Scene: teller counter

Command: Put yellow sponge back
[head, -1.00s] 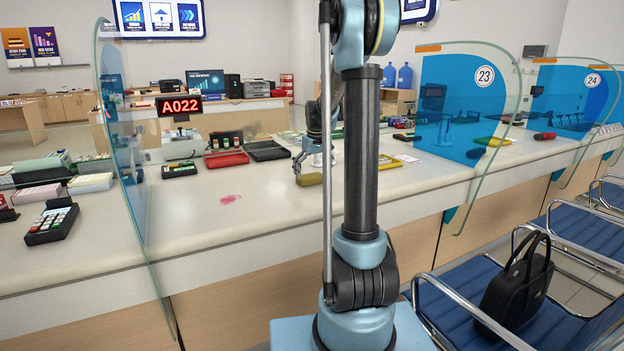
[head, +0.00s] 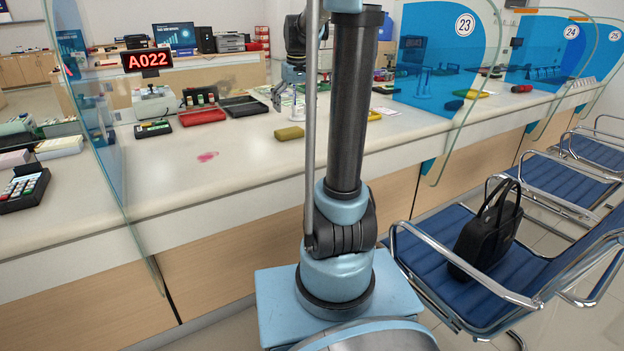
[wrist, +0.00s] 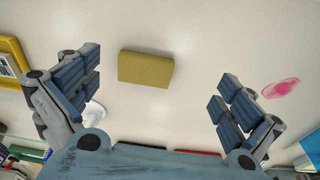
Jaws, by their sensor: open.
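The yellow sponge (head: 289,133) lies flat on the white counter, near its front edge, left of my arm in the head view. In the wrist view the sponge (wrist: 146,69) lies on the bare counter beyond my fingertips, and nothing touches it. My gripper (wrist: 158,92) is open and empty, its two blue-grey fingers spread wide. In the head view my gripper (head: 279,97) hangs above the counter, a little behind the sponge. A pink stain (head: 208,156) marks the counter left of the sponge; the wrist view shows the stain (wrist: 280,88) at right.
A red tray (head: 202,116) and a black tray (head: 244,105) sit behind the sponge. A card terminal (head: 153,129) stands left of them. A glass partition (head: 112,150) rises at left. A yellow frame (wrist: 12,62) shows in the wrist view. Counter around the sponge is clear.

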